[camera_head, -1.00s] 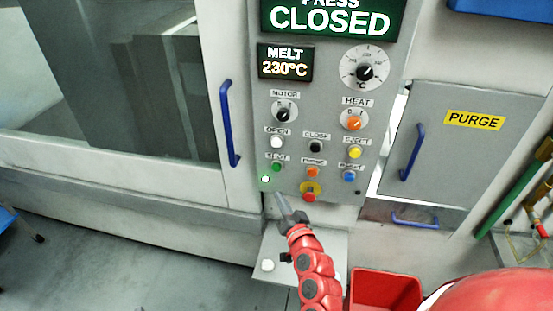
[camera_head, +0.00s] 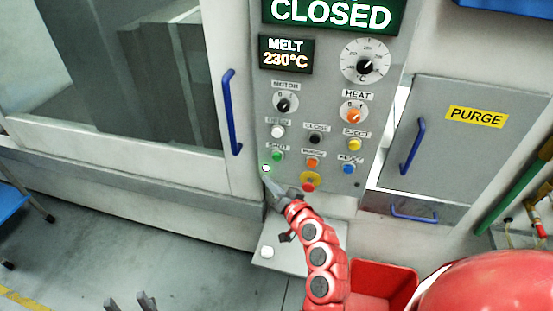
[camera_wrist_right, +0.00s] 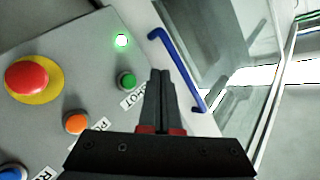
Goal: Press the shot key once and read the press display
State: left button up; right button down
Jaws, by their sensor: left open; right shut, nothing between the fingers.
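The green shot key (camera_head: 277,155) is at the lower left of the grey control panel, with its SHOT label above it. In the right wrist view it shows (camera_wrist_right: 126,82) just left of my fingertips. My right gripper (camera_head: 267,181) is shut and empty. Its tips are just below the key and a lit lamp in the head view; contact with the key is not visible. The press display (camera_head: 332,13) reads CLOSED in white on green; its top is cut off. My left gripper (camera_head: 130,304) is open at the bottom edge, mostly out of view.
The lit lamp (camera_head: 266,168) is below the key. Orange (camera_head: 313,163), blue (camera_head: 349,169) and red emergency (camera_head: 309,183) buttons are close by. A blue door handle (camera_head: 231,112) stands to the left. A shelf (camera_head: 285,275) and red bin (camera_head: 400,285) are below.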

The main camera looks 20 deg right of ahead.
aim_at(277, 157)
jog(key=w+d+b, duration=0.1)
jog(key=w+d, duration=0.2)
jog(key=w, duration=0.2)
jog(key=shift+w+d+b, duration=0.2)
jog(key=shift+d+b, duration=0.2)
jog(key=shift+f, duration=0.1)
dwell(1.7)
jog(key=shift+w+d+b, duration=0.25)
jog(key=shift+w+b, duration=0.15)
jog(key=shift+b, duration=0.05)
jog(key=shift+w+d+b, duration=0.25)
jog(key=shift+w+b, duration=0.05)
jog(key=shift+b, duration=0.05)
dwell(0.6)
jog(key=shift+a, duration=0.1)
jog(key=shift+s+a, duration=0.45)
jog(key=shift+s, duration=0.25)
